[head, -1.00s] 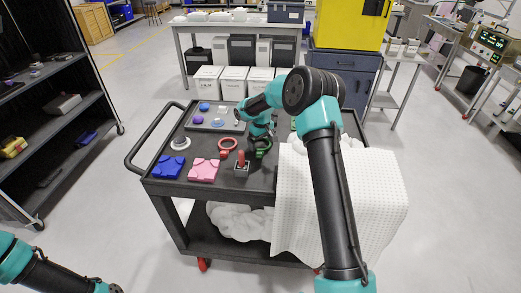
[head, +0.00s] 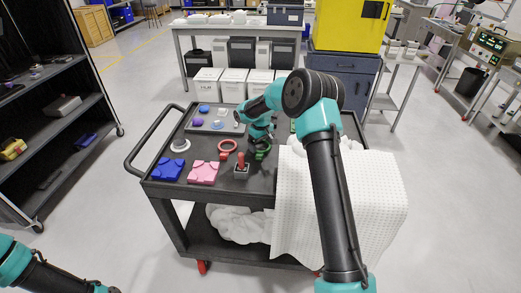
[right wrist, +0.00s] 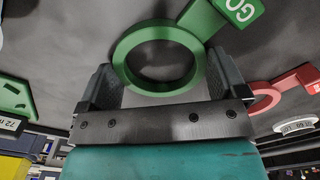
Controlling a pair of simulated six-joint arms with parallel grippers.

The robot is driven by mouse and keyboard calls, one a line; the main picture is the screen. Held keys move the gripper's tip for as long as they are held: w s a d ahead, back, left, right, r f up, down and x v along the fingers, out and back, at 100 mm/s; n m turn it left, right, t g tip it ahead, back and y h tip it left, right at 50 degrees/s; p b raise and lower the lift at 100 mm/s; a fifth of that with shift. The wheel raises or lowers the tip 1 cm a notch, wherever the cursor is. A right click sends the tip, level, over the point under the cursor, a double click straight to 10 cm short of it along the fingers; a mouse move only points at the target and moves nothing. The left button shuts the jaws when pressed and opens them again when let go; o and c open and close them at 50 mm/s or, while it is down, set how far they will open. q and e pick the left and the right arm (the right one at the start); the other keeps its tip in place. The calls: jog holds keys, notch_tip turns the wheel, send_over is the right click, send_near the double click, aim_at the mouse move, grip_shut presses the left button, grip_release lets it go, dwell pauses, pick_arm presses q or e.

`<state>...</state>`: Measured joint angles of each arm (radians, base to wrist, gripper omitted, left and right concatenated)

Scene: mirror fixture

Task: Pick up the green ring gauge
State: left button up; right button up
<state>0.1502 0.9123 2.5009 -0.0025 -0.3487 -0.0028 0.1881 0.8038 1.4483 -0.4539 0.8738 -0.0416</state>
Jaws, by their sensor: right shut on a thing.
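The green ring gauge (head: 266,153) is at the middle of the black cart's top, partly hidden by my right gripper (head: 260,143). In the right wrist view its ring (right wrist: 124,62) lies between the two dark fingers of my right gripper (right wrist: 160,62), one on each side, and its "GO" handle (right wrist: 238,10) points up and right. My right gripper is shut on the ring. I cannot tell whether the ring is clear of the cart top. My left arm (head: 40,275) shows at the lower left; its gripper is outside the picture.
On the cart (head: 205,186), a red ring gauge (head: 218,154) and a red-handled stand (head: 241,168) are just left of the gripper. A blue block (head: 167,170), a pink block (head: 203,173) and a white-rimmed round piece (head: 180,146) sit further left. A white cloth (head: 345,195) covers the right side.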

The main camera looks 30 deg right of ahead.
jog(key=shift+r, duration=0.1)
notch_tip(320, 180, up, 10)
dwell(0.4)
jog(key=shift+w, duration=0.1)
dwell(0.4)
